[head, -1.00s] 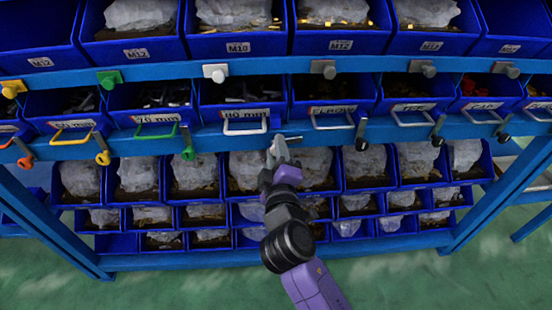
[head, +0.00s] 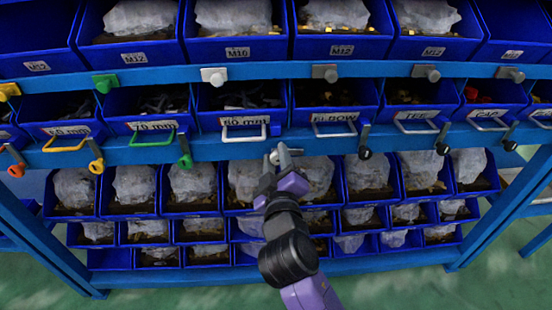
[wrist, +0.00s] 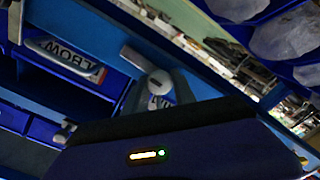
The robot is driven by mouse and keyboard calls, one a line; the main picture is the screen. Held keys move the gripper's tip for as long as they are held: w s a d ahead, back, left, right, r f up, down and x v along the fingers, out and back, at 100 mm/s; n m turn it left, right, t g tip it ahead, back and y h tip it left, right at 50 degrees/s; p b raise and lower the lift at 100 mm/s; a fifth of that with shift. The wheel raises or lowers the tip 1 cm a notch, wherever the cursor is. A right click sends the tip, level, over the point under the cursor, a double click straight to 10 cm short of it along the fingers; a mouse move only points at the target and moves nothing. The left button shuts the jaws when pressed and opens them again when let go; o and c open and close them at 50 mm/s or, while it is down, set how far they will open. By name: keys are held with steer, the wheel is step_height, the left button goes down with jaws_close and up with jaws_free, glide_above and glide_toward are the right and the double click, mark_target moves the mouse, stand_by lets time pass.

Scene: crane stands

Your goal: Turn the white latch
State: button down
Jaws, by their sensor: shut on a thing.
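The white latch (head: 275,157) sits on the blue rail below and right of the 80 mm drawer, with its lower end at my gripper in the head view. In the wrist view its round white end (wrist: 157,86) shows just beyond the dark finger edge. My gripper (head: 283,160) is shut on the latch, reaching up from below. The fingers hide part of the latch, so its exact angle is hard to tell. The 80 mm drawer (head: 245,122) has a white handle (head: 244,136) and looks closed.
Filled blue bins (head: 193,190) stand close under the rail. A white knob (head: 214,76) is on the upper rail.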

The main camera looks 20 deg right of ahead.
steer(key=shift+s+d+f, duration=0.1)
steer(key=shift+d+f, duration=0.2)
steer(key=shift+f, duration=0.1)
steer(key=c, duration=1.1)
jaws_free()
steer(key=shift+o, duration=0.2)
steer(key=shift+a+r, duration=0.1)
steer(key=shift+a+r, duration=0.1)
steer(key=v, duration=0.7)
steer(key=shift+s, duration=0.3)
